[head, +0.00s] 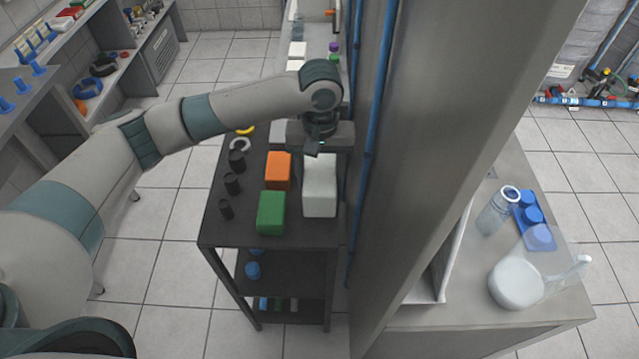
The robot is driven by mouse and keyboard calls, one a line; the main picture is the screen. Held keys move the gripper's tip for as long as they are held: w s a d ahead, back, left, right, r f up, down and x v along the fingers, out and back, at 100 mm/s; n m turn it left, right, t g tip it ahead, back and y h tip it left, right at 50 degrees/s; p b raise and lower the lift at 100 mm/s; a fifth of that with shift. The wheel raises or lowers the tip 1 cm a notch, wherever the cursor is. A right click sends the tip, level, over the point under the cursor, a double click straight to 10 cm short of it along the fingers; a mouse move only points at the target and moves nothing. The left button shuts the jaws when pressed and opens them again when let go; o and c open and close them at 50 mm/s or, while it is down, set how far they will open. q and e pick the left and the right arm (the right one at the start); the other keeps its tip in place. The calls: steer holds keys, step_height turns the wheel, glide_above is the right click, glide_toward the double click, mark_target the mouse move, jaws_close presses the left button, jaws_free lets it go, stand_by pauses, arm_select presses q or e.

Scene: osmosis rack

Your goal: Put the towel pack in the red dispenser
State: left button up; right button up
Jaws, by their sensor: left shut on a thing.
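The towel pack appears to be the white block (320,191) at the right side of the dark cart's top, close to the grey column. My left gripper (319,146) reaches in from the left and is shut on the far end of this white block. The gripper body hides its fingertips and that end of the block. I cannot tell whether the block rests on the cart or is slightly raised. I see no red dispenser in the head view. My right gripper is not in view.
The dark cart (230,236) also holds an orange block (278,170), a green block (271,212) and several black cylinders (231,184). A grey column (420,150) with blue pipes stands right beside it. A bench at right bears a glass jug (517,284) and a bottle (497,211).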

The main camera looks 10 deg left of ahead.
arm_select(q)
steer(key=shift+f+p, duration=0.55)
steer(key=shift+f, duration=1.3)
steer(key=o, duration=1.2)
steer(key=shift+f, duration=0.1)
steer(key=shift+c, duration=0.2)
steer(key=shift+r, duration=0.55)
step_height(320, 180, up, 10)
steer(key=b, duration=0.3)
steer(key=shift+w, duration=0.1)
steer(key=shift+r, duration=0.6)
